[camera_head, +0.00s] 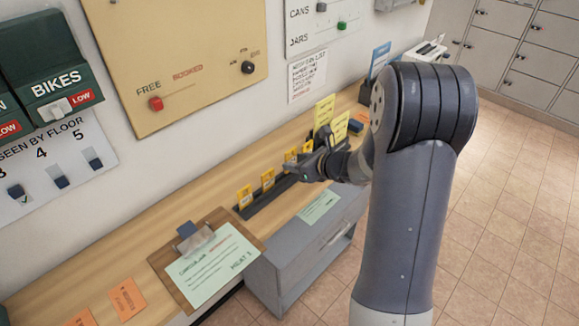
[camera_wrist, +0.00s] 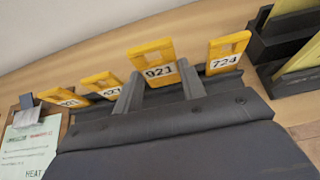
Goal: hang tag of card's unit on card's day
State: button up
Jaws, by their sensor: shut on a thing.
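Several yellow tags with numbers stand in a row in a dark rack (camera_head: 248,212) on the wooden counter. In the wrist view the tag 921 (camera_wrist: 151,54) is upright between the two fingers of my gripper (camera_wrist: 160,86), which is shut on it. The tag 724 (camera_wrist: 228,50) stands just to its right. Two tags to the left, one nearer (camera_wrist: 102,84) and one farther (camera_wrist: 66,97), have numbers I cannot read surely. In the head view my gripper (camera_head: 312,166) is over the right part of the rack and hides some of it. I cannot tell which paper is the task's card.
A clipboard (camera_head: 215,262) with a green sheet lies left of the rack. Yellow cards (camera_head: 325,112) stand in a dark holder at right. A beige FREE/BOOKED board (camera_head: 185,60) hangs on the wall.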

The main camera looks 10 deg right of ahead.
jog(key=shift+s+d, duration=0.6)
jog(key=shift+s, duration=0.25)
jog(key=shift+s+d, duration=0.1)
jog(key=shift+s, duration=0.05)
jog(key=s+d+b, duration=0.1)
jog(key=s+d, duration=0.3)
jog(key=s, duration=0.1)
jog(key=shift+s, duration=0.3)
dwell(1.3)
